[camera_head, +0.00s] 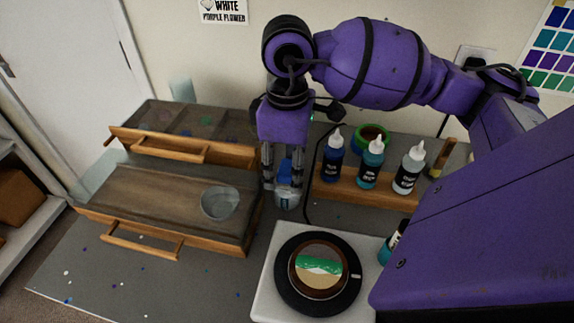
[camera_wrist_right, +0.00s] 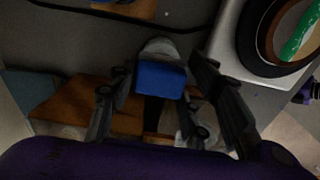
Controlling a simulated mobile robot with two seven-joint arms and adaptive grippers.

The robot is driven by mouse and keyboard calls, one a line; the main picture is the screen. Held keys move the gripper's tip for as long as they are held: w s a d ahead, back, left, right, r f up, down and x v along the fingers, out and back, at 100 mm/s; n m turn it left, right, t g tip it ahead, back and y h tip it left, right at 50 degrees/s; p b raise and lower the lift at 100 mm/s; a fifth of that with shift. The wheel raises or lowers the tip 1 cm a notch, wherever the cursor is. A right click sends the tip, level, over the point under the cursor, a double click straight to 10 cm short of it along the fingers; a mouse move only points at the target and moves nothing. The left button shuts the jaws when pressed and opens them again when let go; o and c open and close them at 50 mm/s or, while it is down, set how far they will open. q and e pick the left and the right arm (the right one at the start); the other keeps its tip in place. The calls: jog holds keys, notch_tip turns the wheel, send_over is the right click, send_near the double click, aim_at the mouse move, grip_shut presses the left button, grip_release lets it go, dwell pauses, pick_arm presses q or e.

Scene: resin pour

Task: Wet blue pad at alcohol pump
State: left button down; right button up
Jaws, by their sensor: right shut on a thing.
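My right gripper (camera_head: 283,183) points down over the table between the wooden tray and the bottle rack. It is shut on the blue pad (camera_head: 285,172), which shows between the fingers. In the right wrist view the blue pad (camera_wrist_right: 160,78) sits between the fingertips of my right gripper (camera_wrist_right: 165,85). Just below the pad is a clear, pale rounded vessel with a whitish top, likely the alcohol pump (camera_head: 287,197); its pale top also shows in the right wrist view (camera_wrist_right: 160,48). I cannot tell whether pad and pump touch. My left gripper is out of view.
A wooden tray (camera_head: 120,193) with a clear cup (camera_head: 219,203) stands at left. Blue (camera_head: 333,157), teal (camera_head: 370,165) and white (camera_head: 409,171) bottles stand in a wooden rack at right. A round black turntable (camera_head: 293,297) on a white base is in front. A black cable runs beside the gripper.

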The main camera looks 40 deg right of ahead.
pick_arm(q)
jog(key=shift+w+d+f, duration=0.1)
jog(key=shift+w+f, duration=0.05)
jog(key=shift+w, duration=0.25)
pick_arm(e)
jog(key=shift+f, duration=0.25)
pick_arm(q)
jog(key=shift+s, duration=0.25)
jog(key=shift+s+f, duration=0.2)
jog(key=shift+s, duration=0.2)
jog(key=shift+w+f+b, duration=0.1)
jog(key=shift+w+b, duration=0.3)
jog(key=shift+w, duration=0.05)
pick_arm(e)
jog(key=shift+f, duration=0.1)
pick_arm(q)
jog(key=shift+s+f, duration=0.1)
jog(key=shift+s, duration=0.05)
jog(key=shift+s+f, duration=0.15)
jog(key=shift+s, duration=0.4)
